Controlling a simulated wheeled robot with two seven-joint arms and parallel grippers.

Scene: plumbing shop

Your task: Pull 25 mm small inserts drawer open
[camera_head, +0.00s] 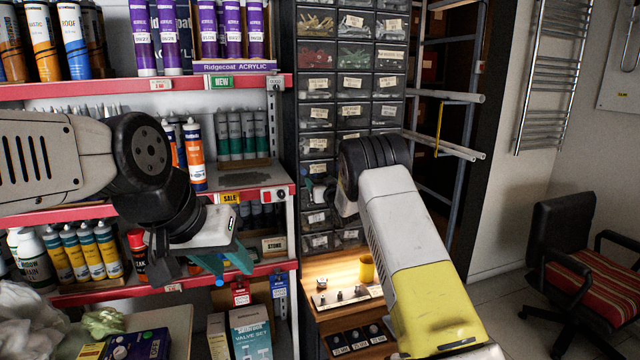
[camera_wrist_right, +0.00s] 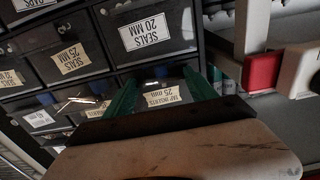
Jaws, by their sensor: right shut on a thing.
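The small drawer labelled "25 mm" inserts (camera_wrist_right: 163,96) is in the right wrist view, which shows the labels upside down. Its dark front sits in the cabinet beside other drawers. My right gripper (camera_wrist_right: 158,88) has its two green fingers on either side of the front and is shut on the drawer's pull. The pull itself is mostly hidden. I cannot tell whether the drawer stands out from the cabinet. In the head view my right arm hides this drawer. My left gripper (camera_head: 228,268) hangs open and empty before the shelves at left.
Red-edged shelves (camera_head: 130,88) with tubes and bottles are left. A metal rack (camera_head: 470,100) is right of the cabinet. A chair (camera_head: 570,250) stands far right.

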